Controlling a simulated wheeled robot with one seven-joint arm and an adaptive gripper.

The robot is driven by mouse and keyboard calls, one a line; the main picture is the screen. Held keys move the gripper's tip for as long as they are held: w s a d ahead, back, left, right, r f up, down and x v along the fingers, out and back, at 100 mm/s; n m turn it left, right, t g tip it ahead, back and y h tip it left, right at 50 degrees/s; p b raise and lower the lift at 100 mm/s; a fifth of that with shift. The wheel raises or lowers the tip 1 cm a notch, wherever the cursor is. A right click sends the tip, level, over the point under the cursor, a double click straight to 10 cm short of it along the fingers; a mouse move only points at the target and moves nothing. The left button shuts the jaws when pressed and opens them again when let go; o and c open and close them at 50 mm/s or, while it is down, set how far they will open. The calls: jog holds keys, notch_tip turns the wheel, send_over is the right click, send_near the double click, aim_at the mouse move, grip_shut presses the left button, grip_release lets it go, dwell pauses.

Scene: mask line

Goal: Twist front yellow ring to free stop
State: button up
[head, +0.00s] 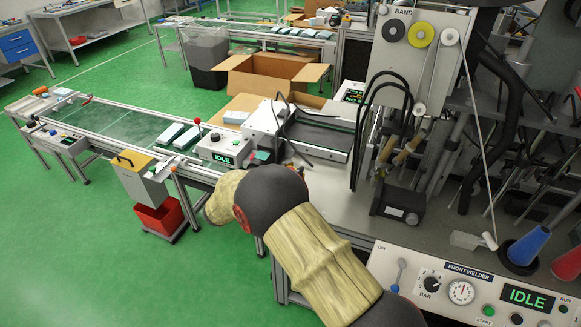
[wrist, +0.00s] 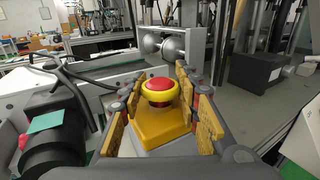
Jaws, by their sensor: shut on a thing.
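The front stop shows in the wrist view as a red mushroom button (wrist: 160,84) with a yellow ring (wrist: 159,97) around it. It sits on a yellow housing (wrist: 160,130). My gripper (wrist: 161,92) has its yellow-padded fingers on the left and right of the ring, shut on it. The far pads reach to the ring's sides; exact contact is hard to see. In the head view my own arm covers the gripper, and I cannot make out the ring there.
A front welder panel (head: 470,285) reads IDLE at the lower right, with a blue cone (head: 528,245) behind it. A control box (head: 222,150) reading IDLE stands by the conveyor (head: 120,125). In the wrist view, a black cylinder (wrist: 50,145) lies close on the left.

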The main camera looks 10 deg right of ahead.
jog(key=shift+m+g+h+p, duration=0.35)
jog(key=shift+m+g, duration=0.25)
jog(key=shift+g, duration=0.2)
jog(key=shift+f, duration=0.1)
jog(key=o, duration=1.2)
jog(key=shift+a, duration=0.15)
jog(key=v, duration=1.1)
jog(key=shift+a, duration=0.4)
